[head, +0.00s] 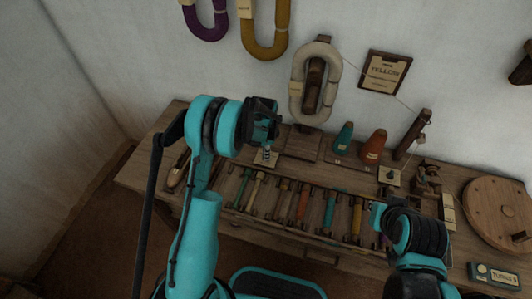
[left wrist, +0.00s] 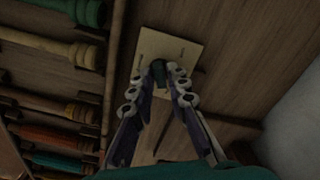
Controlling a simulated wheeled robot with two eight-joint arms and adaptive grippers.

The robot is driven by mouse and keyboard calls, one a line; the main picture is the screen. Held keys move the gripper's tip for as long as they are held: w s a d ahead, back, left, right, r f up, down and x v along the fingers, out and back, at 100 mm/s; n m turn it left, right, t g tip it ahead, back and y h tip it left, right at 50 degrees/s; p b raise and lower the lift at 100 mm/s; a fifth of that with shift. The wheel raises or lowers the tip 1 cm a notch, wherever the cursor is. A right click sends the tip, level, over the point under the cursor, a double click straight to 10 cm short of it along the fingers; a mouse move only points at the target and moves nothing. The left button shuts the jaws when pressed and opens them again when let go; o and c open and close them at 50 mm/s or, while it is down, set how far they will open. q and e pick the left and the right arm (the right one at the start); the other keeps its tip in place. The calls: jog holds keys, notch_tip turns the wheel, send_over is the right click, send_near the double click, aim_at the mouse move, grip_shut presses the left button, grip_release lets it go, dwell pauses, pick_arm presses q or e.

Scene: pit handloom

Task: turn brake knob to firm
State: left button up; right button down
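A small dark knob (left wrist: 158,71) stands on a pale marked plate (left wrist: 178,50) on the wooden bench. The plate also shows in the head view (head: 261,161), under my left gripper (head: 267,148). In the left wrist view my left gripper (left wrist: 155,73) has its fingers on either side of the knob, converging towards it. I cannot tell whether both fingers touch it. The plate's lettering is too small to read. A second pale plate with a dark knob (head: 391,174) is farther right. My right gripper (head: 380,216) is low at the right, its fingertips unclear.
A row of coloured bobbins (head: 303,204) lies in the bench rack. Teal and orange cones (head: 374,147) stand behind. A skein (head: 297,90) hangs on the wall beside a "YELLOW" sign (head: 385,72). A round wooden disc (head: 490,207) and a "TURNS" counter (head: 495,275) are at the right.

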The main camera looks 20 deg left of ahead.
pick_arm(q)
jog(key=shift+o, duration=0.3)
notch_tip(320, 180, up, 12)
dwell(0.4)
dwell(0.4)
jog(key=s+r+n+t, duration=0.4)
jog(key=s+r+n, duration=0.2)
jog(key=s+r, duration=0.7)
jog(key=s+n+t, duration=0.3)
jog(key=s+n, duration=0.3)
jog(key=s, duration=0.7)
jog(key=shift+s+n, duration=0.15)
jog(key=shift+n, duration=0.15)
jog(key=shift+f, duration=0.1)
